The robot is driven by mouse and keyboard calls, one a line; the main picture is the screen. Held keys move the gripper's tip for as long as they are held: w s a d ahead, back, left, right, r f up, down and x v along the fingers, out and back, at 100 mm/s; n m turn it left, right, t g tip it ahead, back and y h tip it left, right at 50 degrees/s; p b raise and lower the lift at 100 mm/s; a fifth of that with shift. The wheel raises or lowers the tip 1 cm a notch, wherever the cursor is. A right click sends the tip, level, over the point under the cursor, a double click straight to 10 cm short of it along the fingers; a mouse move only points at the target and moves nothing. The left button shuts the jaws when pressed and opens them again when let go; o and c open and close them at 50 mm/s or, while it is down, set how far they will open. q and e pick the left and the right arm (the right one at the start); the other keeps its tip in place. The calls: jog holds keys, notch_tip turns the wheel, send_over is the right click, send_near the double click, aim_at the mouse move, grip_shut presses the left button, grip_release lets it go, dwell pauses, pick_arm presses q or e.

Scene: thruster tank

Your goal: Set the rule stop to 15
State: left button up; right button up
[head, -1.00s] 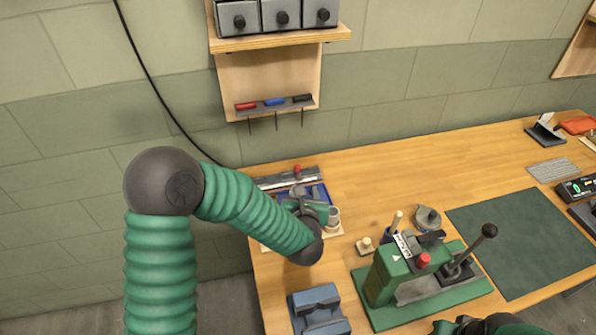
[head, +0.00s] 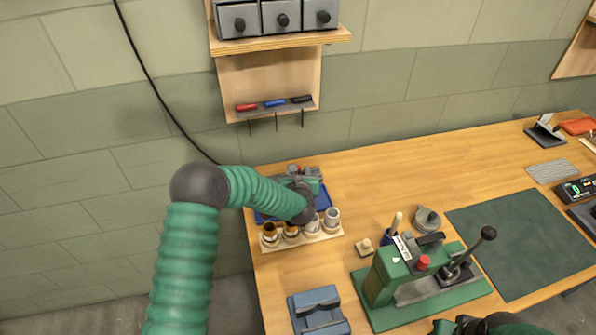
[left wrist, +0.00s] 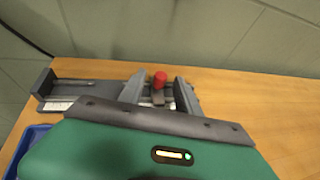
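The rule (left wrist: 75,88) is a long grey bar with a white scale at its left end, lying at the back left of the table. A red knob (left wrist: 160,78) stands up from its stop. In the head view the rule (head: 275,176) is largely hidden behind my left arm. My left gripper (left wrist: 160,92) is open, with one grey finger on each side of the red knob; whether either touches it I cannot tell. In the head view my left gripper (head: 308,178) is over the rule. The scale reading is not legible. Only part of my right arm shows at the bottom edge; its fingers are hidden.
A blue tray (head: 322,195) and a wooden rack (head: 325,236) with several cups sit just in front of the rule. A green press (head: 420,280) with a lever, a blue-grey block (head: 318,312) and a dark green mat (head: 525,240) occupy the table. The back middle is clear.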

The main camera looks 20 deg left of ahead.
pick_arm(q)
grip_shut()
dwell(0.3)
dwell(1.2)
